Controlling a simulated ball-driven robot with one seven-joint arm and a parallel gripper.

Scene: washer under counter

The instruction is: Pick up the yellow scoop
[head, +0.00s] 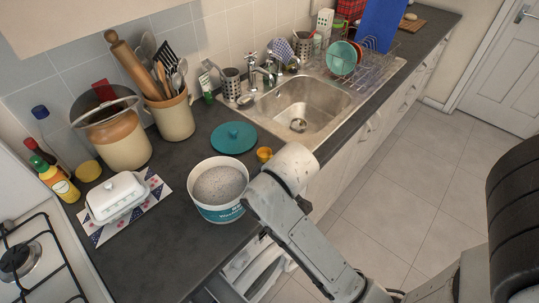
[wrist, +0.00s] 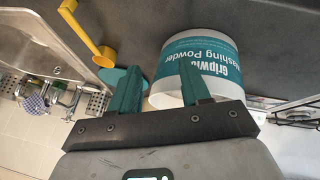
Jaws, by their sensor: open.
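The yellow scoop (head: 264,154) lies on the dark counter beside the white and teal washing powder tub (head: 218,190), just left of my arm's end in the head view. In the wrist view the scoop (wrist: 104,56) is at the upper left, its handle reaching to the top edge. My gripper (wrist: 160,67) shows two teal fingers, spread apart and empty. The scoop is off to the left of the fingers, not between them. The tub (wrist: 192,52) appears beyond the right finger. In the head view the fingers are hidden by my arm.
A teal lid (head: 233,138) lies behind the tub. A butter dish (head: 117,196), a crock of utensils (head: 172,115) and a lidded jar (head: 115,138) stand to the left. The sink (head: 305,108) and dish rack (head: 362,70) are farther back. Floor to the right is clear.

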